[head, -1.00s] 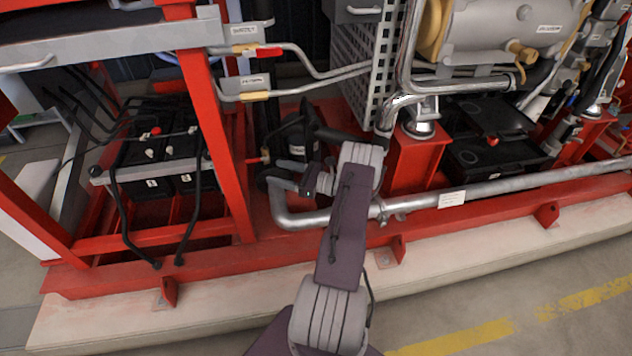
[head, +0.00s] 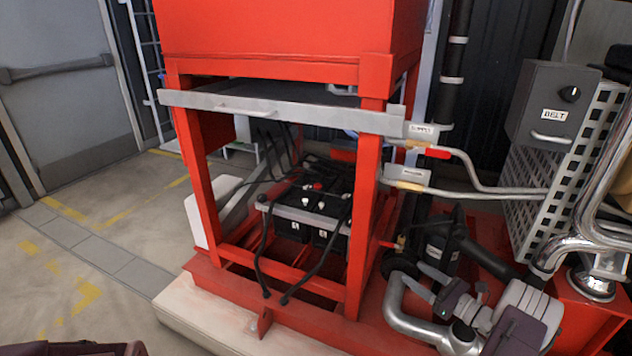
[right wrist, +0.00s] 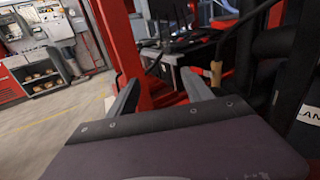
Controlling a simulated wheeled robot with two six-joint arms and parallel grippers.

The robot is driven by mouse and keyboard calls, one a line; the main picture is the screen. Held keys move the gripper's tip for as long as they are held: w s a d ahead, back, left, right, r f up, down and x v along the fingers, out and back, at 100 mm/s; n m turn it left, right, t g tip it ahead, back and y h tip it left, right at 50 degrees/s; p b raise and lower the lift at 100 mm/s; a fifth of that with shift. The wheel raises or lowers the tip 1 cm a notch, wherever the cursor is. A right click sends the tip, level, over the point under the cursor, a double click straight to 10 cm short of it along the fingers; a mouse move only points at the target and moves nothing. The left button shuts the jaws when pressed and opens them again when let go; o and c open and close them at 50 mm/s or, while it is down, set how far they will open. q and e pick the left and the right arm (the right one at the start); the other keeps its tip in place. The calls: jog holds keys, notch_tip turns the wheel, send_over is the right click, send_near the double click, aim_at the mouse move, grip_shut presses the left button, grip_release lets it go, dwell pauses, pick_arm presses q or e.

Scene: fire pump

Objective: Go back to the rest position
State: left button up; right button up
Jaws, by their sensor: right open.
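My right gripper (head: 437,284) shows at the lower right of the head view, beside a bent silver pipe (head: 418,325) at the red frame's base. In the right wrist view its two grey fingers (right wrist: 160,90) stand apart with nothing between them. I cannot tell whether it touches the pipe. My right arm comes in from the lower right corner. A dark part of my own body shows at the bottom left of the head view. My left gripper is not in view.
A red frame (head: 373,215) holds batteries (head: 312,210) with black cables. A grey box marked BELT (head: 548,100) and a perforated guard (head: 532,180) stand at the right. A pale plinth (head: 200,310) edges the frame. Open floor (head: 90,250) lies left, before a grey door (head: 60,90).

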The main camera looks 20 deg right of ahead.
jog(key=a+n+g+y, duration=0.3)
jog(key=a+n+g, duration=0.35)
jog(key=a, duration=0.75)
jog(key=s+a+f+n+g+h, duration=0.2)
jog(key=s+a+n+g, duration=0.6)
jog(key=a, duration=0.4)
jog(key=s+a+n+g+h, duration=0.25)
jog(key=s+n+h, duration=0.35)
jog(key=s+n, duration=0.35)
notch_tip(320, 180, up, 34)
jog(key=s+n+t+h+p, duration=0.1)
jog(key=n+p, duration=0.5)
jog(key=p, duration=2.6)
jog(key=shift+d+r+n+t+h, duration=0.2)
jog(key=shift+n+t+h, duration=0.2)
jog(key=shift+h, duration=0.2)
jog(key=shift+f, duration=0.1)
